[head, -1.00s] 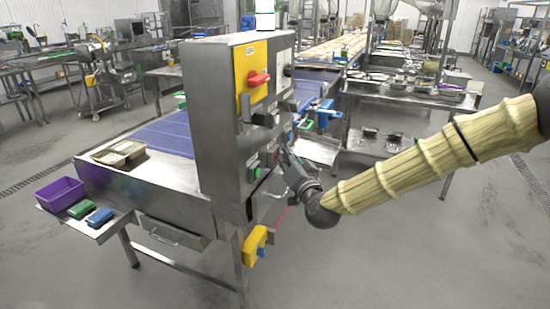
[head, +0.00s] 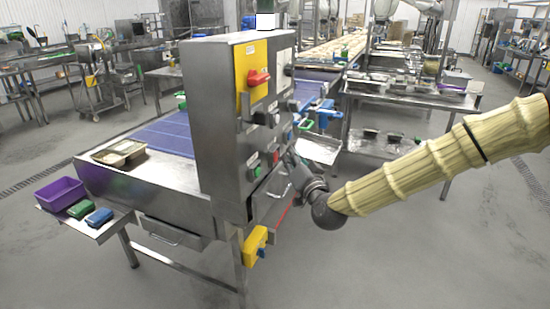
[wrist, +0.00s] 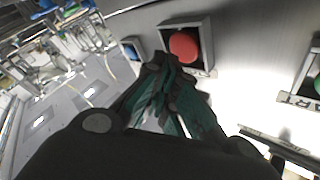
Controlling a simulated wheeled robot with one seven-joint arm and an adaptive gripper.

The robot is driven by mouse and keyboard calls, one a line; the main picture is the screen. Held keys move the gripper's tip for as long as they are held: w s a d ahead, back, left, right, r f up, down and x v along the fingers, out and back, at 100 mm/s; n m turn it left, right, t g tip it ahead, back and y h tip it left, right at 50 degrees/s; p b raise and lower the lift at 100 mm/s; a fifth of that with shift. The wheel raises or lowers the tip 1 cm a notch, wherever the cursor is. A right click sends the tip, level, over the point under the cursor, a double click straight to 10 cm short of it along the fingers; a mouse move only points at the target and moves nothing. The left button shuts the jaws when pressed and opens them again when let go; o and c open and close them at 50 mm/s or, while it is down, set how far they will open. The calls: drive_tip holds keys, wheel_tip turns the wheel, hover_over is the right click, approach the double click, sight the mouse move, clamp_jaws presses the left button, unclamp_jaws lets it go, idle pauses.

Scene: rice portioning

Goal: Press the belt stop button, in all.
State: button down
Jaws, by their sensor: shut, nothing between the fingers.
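The red button (wrist: 184,47) sits in a square grey frame on the steel control panel, just beyond my fingertips in the wrist view. It also shows in the head view as a small red spot (head: 276,157). My gripper (wrist: 166,64) is shut and empty, its tips overlapping the lower left of the button's frame in the picture. Whether they touch it I cannot tell. In the head view my gripper (head: 289,160) is beside the panel's button face, right of the red button. A green button (wrist: 316,84) with a label ending in "ART" is at the right edge.
The control panel (head: 222,130) stands beside the blue conveyor belt (head: 168,132). A red rotary switch on a yellow plate (head: 250,72) is higher up, and a yellow box (head: 254,246) hangs below. A blue item (wrist: 131,49) is left of the red button. Floor to the right is clear.

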drive_tip(key=shift+d, duration=0.15)
drive_tip(key=d, duration=0.1)
drive_tip(key=s+d, duration=0.1)
drive_tip(key=d, duration=0.2)
drive_tip(key=shift+s+d+b, duration=0.25)
drive_tip(key=shift+s+b, duration=0.05)
idle(0.5)
drive_tip(key=shift+f, duration=0.1)
